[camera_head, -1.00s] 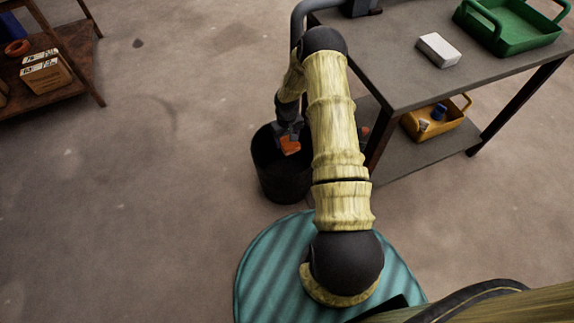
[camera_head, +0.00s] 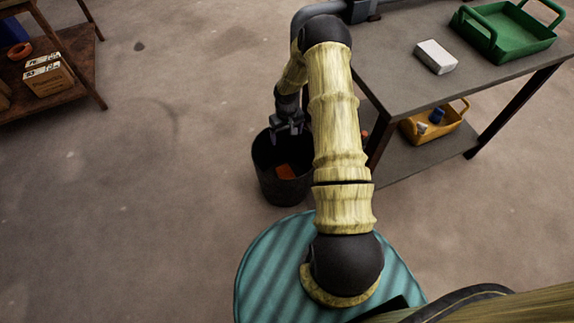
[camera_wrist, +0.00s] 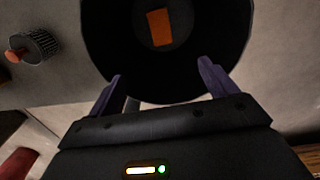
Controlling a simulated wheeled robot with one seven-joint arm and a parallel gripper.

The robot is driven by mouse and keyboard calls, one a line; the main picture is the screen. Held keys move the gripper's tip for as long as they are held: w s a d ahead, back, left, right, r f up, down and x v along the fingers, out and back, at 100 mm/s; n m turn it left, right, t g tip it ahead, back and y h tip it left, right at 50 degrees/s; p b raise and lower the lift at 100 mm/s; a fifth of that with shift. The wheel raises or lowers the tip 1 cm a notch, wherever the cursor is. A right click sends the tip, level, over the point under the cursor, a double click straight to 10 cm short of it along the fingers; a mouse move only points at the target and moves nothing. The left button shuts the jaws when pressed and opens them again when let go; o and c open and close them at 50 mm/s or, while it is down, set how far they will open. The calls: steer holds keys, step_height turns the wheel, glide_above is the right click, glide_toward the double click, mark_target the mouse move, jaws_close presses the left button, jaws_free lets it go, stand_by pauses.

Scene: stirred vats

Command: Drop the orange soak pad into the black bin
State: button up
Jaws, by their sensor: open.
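The orange soak pad (camera_head: 285,172) lies inside the black bin (camera_head: 284,190), low within its walls. In the wrist view the pad (camera_wrist: 159,27) shows as a small orange rectangle against the dark inside of the bin (camera_wrist: 120,82). My gripper (camera_head: 289,133) is above the bin's opening, pointing down. In the wrist view its two fingers (camera_wrist: 160,80) are spread apart with nothing between them. The pad is apart from the fingers.
A grey table (camera_head: 400,85) stands right of the bin, bearing a green tray (camera_head: 508,42) and a white box (camera_head: 436,56). A yellow-orange tray (camera_head: 440,132) sits on its lower shelf. A brown shelf (camera_head: 75,65) stands at upper left. The floor left of the bin is clear.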

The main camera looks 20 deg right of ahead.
step_height(320, 180, up, 12)
steer(key=p, duration=0.3)
steer(key=shift+f, duration=0.15)
stand_by(0.6)
steer(key=s+a+r+t, duration=0.1)
steer(key=s+a+r, duration=0.35)
steer(key=r, duration=0.35)
steer(key=s+a+r, duration=0.3)
steer(key=s+r, duration=0.2)
steer(key=r, duration=0.2)
steer(key=s+a+r+m+t, duration=0.1)
steer(key=s+a+r, duration=0.15)
steer(key=s, duration=0.35)
steer(key=s+a+r+t, duration=0.1)
steer(key=s+a+r, duration=0.1)
steer(key=s+r, duration=0.35)
steer(key=w+r+p+v, duration=0.1)
steer(key=w+p+v, duration=0.2)
steer(key=p+v, duration=1.3)
steer(key=w+r+p+v, duration=0.1)
steer(key=w+p+v, duration=0.3)
steer(key=p+v, duration=1.2)
steer(key=p, duration=0.2)
steer(key=shift+d+r+p, duration=0.2)
steer(key=shift+d+p, duration=0.05)
steer(key=shift+p, duration=0.15)
steer(key=shift+w, duration=0.15)
